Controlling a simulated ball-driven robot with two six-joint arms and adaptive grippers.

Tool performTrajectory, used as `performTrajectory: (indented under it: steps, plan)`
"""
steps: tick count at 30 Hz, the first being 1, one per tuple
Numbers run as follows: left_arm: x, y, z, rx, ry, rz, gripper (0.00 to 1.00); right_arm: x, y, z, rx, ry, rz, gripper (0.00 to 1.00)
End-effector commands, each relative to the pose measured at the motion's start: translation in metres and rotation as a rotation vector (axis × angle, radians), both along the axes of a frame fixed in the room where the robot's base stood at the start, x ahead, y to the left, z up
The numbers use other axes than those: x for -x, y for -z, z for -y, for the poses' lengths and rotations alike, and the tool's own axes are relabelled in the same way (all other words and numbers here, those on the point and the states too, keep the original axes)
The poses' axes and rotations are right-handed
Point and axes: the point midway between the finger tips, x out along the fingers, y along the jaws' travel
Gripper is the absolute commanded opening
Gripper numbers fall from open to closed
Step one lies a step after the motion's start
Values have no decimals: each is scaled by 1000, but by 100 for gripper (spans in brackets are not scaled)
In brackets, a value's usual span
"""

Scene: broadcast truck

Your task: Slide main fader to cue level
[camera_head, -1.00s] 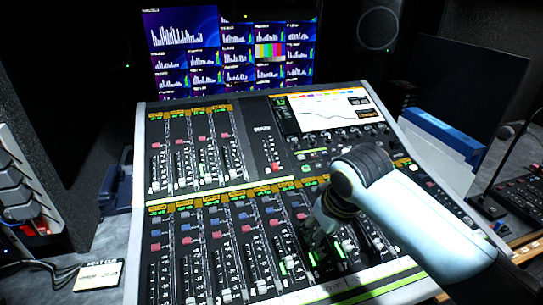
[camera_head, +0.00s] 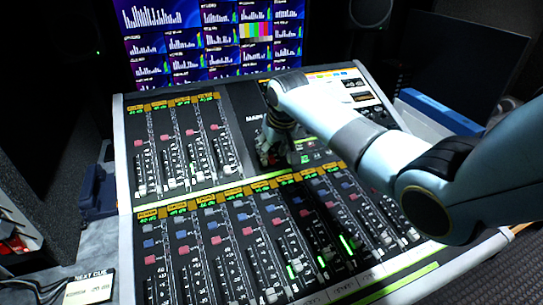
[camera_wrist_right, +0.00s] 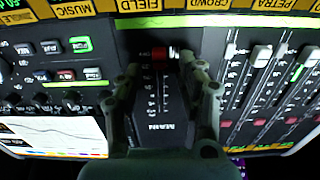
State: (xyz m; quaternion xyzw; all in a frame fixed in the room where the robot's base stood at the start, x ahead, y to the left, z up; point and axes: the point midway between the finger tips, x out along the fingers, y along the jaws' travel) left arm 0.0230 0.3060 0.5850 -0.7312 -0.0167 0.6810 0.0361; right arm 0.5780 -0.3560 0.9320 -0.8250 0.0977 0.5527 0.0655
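The main fader strip (camera_wrist_right: 165,104) shows in the right wrist view with its scale and upside-down MAIN label. At its far end a red piece (camera_wrist_right: 159,54) and a pale piece (camera_wrist_right: 174,53) sit side by side; I cannot tell which is the fader cap. My right gripper (camera_wrist_right: 160,68) is open, with its fingers on either side of the strip's end. Contact cannot be made out. In the head view my right gripper (camera_head: 277,148) is over the main section and hides the fader, below the MAIN label (camera_head: 255,118). My left gripper is out of view.
The mixing console (camera_head: 128,165) has several channel faders left of and below my gripper. A display panel stands behind my right arm. Monitors (camera_head: 215,40) stand behind.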

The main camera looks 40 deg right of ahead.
Motion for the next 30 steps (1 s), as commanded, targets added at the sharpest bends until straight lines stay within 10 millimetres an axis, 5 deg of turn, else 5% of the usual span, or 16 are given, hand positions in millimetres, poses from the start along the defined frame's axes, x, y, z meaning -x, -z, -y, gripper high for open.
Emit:
performTrajectory:
  steps: [6, 15, 24, 30]
  plan:
    - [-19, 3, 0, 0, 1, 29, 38, -8, 21, 2, 0, 1, 0, 38]
    - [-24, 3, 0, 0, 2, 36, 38, -9, 23, 2, 0, 0, 1, 38]
    - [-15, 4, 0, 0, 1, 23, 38, -9, 23, 2, 0, 0, 1, 2]
    - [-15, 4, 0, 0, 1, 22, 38, -9, 23, 2, 0, 0, 1, 0]
